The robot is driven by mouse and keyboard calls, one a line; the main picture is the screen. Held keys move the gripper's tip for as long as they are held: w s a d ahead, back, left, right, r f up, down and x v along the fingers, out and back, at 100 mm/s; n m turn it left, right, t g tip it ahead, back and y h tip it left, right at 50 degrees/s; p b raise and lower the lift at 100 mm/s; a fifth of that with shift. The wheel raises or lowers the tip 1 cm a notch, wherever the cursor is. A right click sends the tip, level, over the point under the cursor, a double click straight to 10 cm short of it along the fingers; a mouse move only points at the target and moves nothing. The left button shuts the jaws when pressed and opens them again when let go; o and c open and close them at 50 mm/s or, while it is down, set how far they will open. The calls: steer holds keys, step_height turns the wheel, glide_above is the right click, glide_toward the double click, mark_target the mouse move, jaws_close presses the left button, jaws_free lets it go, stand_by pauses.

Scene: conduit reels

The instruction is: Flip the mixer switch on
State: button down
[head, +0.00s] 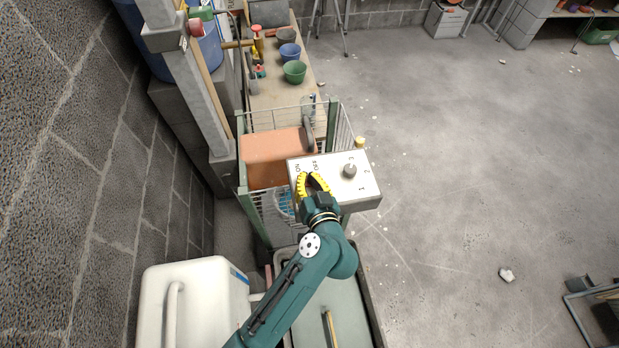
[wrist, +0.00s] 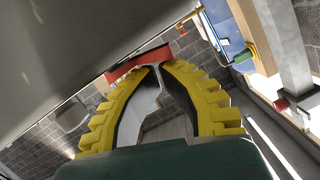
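The mixer's control box (head: 334,190) is a pale grey box in the head view. Its top face carries the labels ON and OFF on the left and a round dark knob (head: 350,171) marked with numbers on the right. My gripper (head: 309,178) has yellow ribbed fingers and is at the box's ON/OFF side, just below the labels. In the wrist view my gripper (wrist: 158,67) has its fingertips almost together. The fingers hide the switch in the head view.
A wire-sided cage with green posts (head: 243,160) and an orange-brown block (head: 275,152) stands behind the box. A bench (head: 262,97) with a green bowl (head: 294,72) is farther back. A white container (head: 195,300) stands at lower left. The concrete floor at right is mostly clear.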

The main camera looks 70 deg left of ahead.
steer(key=shift+s+a+f+n+t+b, duration=0.1)
steer(key=shift+s+f+n+t+b, duration=0.15)
steer(key=shift+f+n+b, duration=0.3)
steer(key=shift+s+f+n+t+b, duration=0.15)
steer(key=shift+s+f+n+b, duration=0.15)
steer(key=shift+b, duration=0.4)
steer(key=shift+w+r+n, duration=0.1)
steer(key=shift+r+n, duration=0.15)
steer(key=shift+r, duration=0.15)
steer(key=r+p, duration=0.2)
steer(key=r, duration=0.1)
steer(key=d+r+p, duration=0.1)
steer(key=shift+w+r, duration=0.3)
steer(key=v, duration=0.9)
steer(key=shift+b, duration=0.35)
